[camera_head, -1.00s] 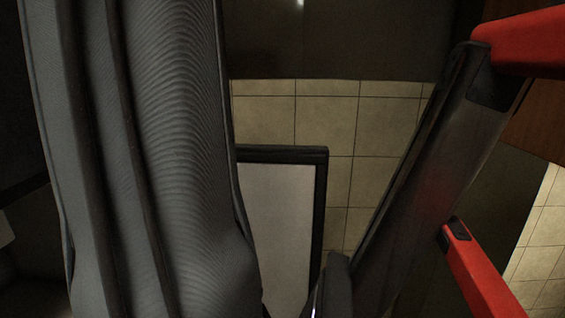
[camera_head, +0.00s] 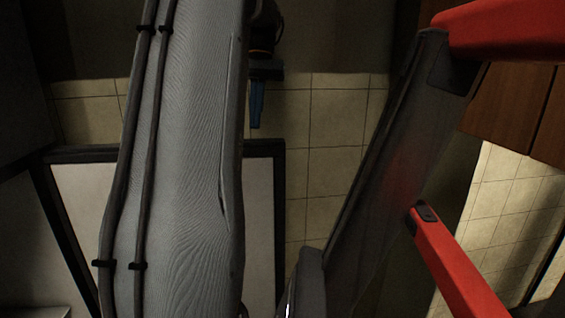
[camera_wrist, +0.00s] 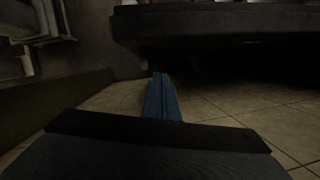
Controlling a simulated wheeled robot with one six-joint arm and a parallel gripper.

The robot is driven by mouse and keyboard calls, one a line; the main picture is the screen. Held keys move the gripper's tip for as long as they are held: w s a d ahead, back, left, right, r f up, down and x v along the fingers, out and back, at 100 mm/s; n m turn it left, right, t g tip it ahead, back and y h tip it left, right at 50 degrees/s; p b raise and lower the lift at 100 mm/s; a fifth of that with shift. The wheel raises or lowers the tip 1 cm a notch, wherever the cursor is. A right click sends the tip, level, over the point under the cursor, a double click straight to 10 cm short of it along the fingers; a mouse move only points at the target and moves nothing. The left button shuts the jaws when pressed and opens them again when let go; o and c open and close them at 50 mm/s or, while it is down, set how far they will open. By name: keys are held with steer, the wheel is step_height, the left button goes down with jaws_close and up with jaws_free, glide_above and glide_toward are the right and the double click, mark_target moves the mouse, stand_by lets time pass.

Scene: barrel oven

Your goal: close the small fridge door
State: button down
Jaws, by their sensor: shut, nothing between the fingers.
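The small fridge door, a pale panel in a dark frame (camera_head: 260,205), stands open in the head view. My grey arm crosses in front of it and hides its middle. A dark, dim body at the left (camera_head: 22,235) looks like the fridge; its inside is hard to make out. My gripper (camera_head: 257,122) shows just above the door's top right edge in the picture, with blue fingers shut and empty. The fingers also show in the wrist view (camera_wrist: 160,85), over the floor. I cannot tell whether they touch the door.
Tiled floor (camera_head: 335,130) lies bare beyond and right of the door. Wooden cabinet fronts (camera_head: 510,110) stand at the right. In the wrist view, a dark overhanging unit (camera_wrist: 220,22) crosses the top, with shadow beneath, and a dark slanted edge (camera_wrist: 55,110) runs along the left.

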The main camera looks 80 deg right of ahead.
mark_target(275, 159)
steer(key=shift+s+a+f+n+g+p, duration=0.3)
steer(key=shift+s+a+f+p, duration=0.5)
steer(key=shift+f, duration=0.9)
steer(key=shift+s+a+f+n+g+p, duration=0.1)
steer(key=shift+s+a+f+n+p, duration=0.65)
steer(key=shift+f, duration=1)
steer(key=shift+s+a+f+n+g+p, duration=0.2)
steer(key=shift+s+a+f+p, duration=0.25)
steer(key=shift+s+f+p, duration=0.75)
steer(key=shift+f+b, duration=0.3)
steer(key=shift+f, duration=0.2)
